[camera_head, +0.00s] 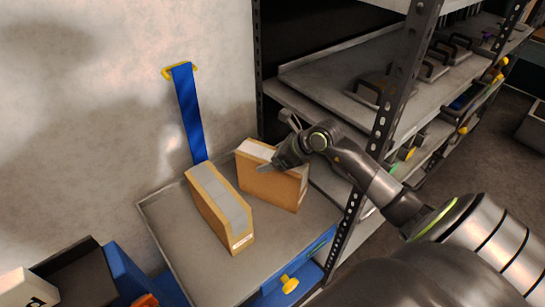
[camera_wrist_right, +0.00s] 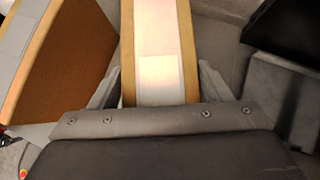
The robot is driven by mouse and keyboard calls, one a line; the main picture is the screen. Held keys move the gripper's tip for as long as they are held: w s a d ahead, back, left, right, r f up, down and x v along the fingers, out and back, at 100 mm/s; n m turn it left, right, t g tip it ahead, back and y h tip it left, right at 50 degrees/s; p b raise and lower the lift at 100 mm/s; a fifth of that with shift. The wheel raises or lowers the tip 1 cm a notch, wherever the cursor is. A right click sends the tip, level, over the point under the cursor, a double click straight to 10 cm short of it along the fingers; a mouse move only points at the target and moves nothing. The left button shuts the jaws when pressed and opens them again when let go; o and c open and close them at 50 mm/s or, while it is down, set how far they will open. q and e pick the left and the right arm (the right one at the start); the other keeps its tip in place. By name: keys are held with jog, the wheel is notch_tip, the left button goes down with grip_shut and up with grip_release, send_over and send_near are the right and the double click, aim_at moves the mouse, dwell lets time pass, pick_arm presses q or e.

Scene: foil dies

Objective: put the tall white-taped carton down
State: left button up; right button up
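The tall white-taped carton (camera_head: 277,188) is brown with a white strip along its top. It stands roughly upright over the right part of the grey tray table (camera_head: 190,258); I cannot tell whether its base touches. My right gripper (camera_head: 277,143) is at its top end. In the right wrist view the carton's white top (camera_wrist_right: 158,45) lies between the two fingers (camera_wrist_right: 160,82), which sit close against its sides. The gripper looks shut on it. My left gripper is not in view.
Another brown carton (camera_head: 209,224) with a pale top stands left of the held one, a small gap apart. A blue strap (camera_head: 189,115) hangs on the wall behind. A metal rack (camera_head: 387,90) with shelves stands close on the right. The tray's front left is clear.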

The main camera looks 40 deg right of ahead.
jog(key=o, duration=0.4)
jog(key=shift+c, duration=0.2)
jog(key=shift+r, duration=0.25)
jog(key=p+v, duration=0.3)
jog(key=shift+s+d+r, duration=0.1)
jog(key=shift+s+r, duration=0.05)
jog(key=shift+r, duration=0.1)
jog(key=p+v, duration=0.5)
jog(key=v, duration=0.2)
jog(key=shift+p, duration=0.35)
jog(key=shift+s+d+r+p, duration=0.3)
jog(key=shift+s+r+p, duration=0.05)
jog(key=shift+s+p, duration=0.15)
